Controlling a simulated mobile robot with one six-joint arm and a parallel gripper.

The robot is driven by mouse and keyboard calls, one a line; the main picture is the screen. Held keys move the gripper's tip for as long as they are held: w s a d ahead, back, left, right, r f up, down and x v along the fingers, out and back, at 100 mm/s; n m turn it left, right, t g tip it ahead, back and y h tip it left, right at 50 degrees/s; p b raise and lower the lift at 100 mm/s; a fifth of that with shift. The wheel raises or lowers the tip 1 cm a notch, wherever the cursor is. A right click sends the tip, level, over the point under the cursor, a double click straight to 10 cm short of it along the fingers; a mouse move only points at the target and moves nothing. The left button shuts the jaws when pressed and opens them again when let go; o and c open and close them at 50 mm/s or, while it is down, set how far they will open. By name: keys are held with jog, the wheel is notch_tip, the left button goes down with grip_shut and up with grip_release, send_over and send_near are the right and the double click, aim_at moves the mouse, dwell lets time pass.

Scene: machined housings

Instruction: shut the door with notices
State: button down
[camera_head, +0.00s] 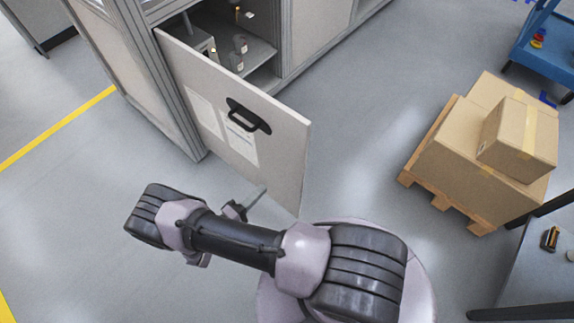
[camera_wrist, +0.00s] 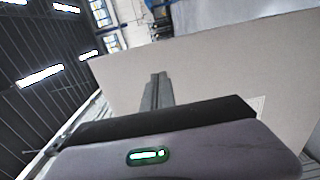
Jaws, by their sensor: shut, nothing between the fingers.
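The door with notices (camera_head: 274,141) stands wide open, swung out from the cabinet on its left-side hinge. It is a pale panel with a black handle (camera_head: 248,116) and white paper sheets on its face. In the wrist view the door (camera_wrist: 210,75) fills much of the picture as a beige panel. My gripper (camera_head: 262,190) is shut and empty, close to the lower part of the door's notice side. It also shows in the wrist view (camera_wrist: 158,78), pointing at the panel. I cannot tell whether the fingertips touch the door.
The open cabinet interior (camera_head: 262,52) holds several small machine parts. Cardboard boxes (camera_head: 480,150) on a wooden pallet stand to the right. A blue cart (camera_head: 545,50) is at the top right, a table (camera_head: 545,275) at the lower right. Floor between door and pallet is clear.

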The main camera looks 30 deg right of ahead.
aim_at(294, 157)
jog(key=shift+t, duration=0.3)
jog(key=b+x, duration=0.1)
jog(key=x, duration=0.7)
jog(key=b+x, duration=0.1)
jog(key=x, duration=0.4)
jog(key=shift+d+f+b, duration=0.15)
jog(key=shift+f+b, duration=0.2)
jog(key=shift+f, duration=0.05)
jog(key=shift+w+d+r, duration=0.1)
jog(key=shift+w+d, duration=0.05)
jog(key=shift+d, duration=0.35)
